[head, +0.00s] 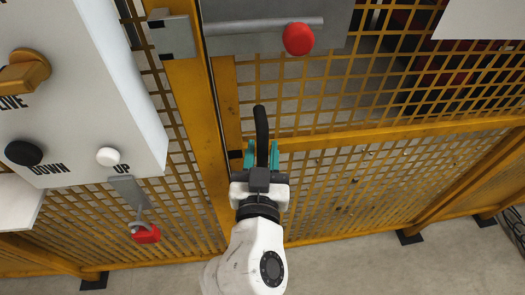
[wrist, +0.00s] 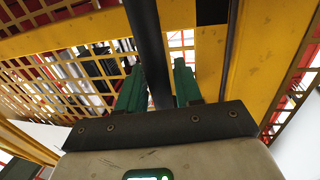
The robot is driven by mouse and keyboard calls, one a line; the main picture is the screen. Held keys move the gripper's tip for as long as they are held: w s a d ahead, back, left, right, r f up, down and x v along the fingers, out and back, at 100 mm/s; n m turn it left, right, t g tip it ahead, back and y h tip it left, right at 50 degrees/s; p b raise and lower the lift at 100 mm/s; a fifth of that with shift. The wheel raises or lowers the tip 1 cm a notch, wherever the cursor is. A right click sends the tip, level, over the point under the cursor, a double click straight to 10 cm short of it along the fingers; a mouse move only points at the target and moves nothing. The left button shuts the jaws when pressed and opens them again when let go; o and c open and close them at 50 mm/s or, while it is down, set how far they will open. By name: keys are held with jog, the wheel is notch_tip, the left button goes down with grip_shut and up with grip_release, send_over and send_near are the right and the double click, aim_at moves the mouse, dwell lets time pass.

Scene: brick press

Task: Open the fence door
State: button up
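The fence door (head: 345,137) is a yellow frame with yellow mesh, to the right of the yellow post (head: 195,125). It stands in line with the post and looks closed. Its black upright handle (head: 261,122) is near the door's left edge; it also shows in the wrist view (wrist: 148,45). My gripper (head: 262,153) is at the lower part of the handle, with one teal finger on each side. In the wrist view the fingers (wrist: 160,88) lie close along the handle and appear shut on it. The exact contact is partly hidden.
A white control box (head: 75,90) with a yellow switch and black and white buttons hangs at the left. A grey latch plate with a bar and red knob (head: 298,39) is above the handle. A red tag (head: 146,234) hangs below the box. Bare floor (head: 340,270) lies before the fence.

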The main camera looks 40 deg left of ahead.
grip_shut()
dwell(0.3)
